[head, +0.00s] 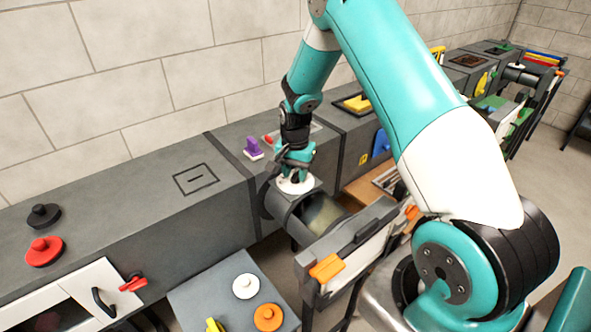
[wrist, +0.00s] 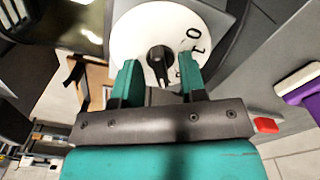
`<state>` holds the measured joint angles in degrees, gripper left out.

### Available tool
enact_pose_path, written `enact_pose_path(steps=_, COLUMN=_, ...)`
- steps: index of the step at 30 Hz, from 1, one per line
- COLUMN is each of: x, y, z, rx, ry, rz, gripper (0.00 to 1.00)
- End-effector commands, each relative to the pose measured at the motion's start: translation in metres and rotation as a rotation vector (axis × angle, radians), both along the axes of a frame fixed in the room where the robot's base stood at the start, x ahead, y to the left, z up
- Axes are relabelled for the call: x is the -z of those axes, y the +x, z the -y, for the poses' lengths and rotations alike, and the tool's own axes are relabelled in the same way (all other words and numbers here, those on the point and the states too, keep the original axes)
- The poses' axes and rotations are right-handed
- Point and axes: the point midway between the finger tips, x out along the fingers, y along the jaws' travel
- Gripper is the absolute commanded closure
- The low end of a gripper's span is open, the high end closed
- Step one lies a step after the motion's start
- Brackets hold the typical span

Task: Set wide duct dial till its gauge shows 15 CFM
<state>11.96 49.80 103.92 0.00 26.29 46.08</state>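A white round dial (wrist: 130,38) with a black pointer knob (wrist: 159,57) at its centre fills the upper middle of the wrist view. A "0" and other partly hidden marks show on its right side. In the head view the white dial (head: 291,187) sits on top of a wide grey round duct (head: 318,212). My gripper (wrist: 158,78) is open, with one teal finger on each side near the knob and visible gaps between. In the head view my gripper (head: 295,166) is right over the dial. I cannot make out a gauge reading in either view.
A purple-handled piece (head: 253,148) and a red piece (head: 268,139) are close to my gripper. A grey frame with an orange handle (head: 326,268) stands in front of the duct. Black (head: 43,216) and red (head: 44,251) knobs are on the left cabinet top, which is otherwise mostly clear.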

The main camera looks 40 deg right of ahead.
Motion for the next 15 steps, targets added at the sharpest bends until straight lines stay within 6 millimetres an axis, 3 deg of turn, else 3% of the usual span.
enact_pose_path(steps=7, x=0.0008, y=0.0001, z=0.0, rx=0.0, ry=0.0, rz=0.0, gripper=0.62)
enact_pose_path(steps=12, x=0.0006, y=0.0001, z=0.0002, rx=0.0, ry=0.0, rz=0.0, gripper=1.0)
enact_pose_path(steps=15, x=0.0005, y=0.0001, z=0.0002, rx=0.0, ry=0.0, rz=0.0, gripper=1.0)
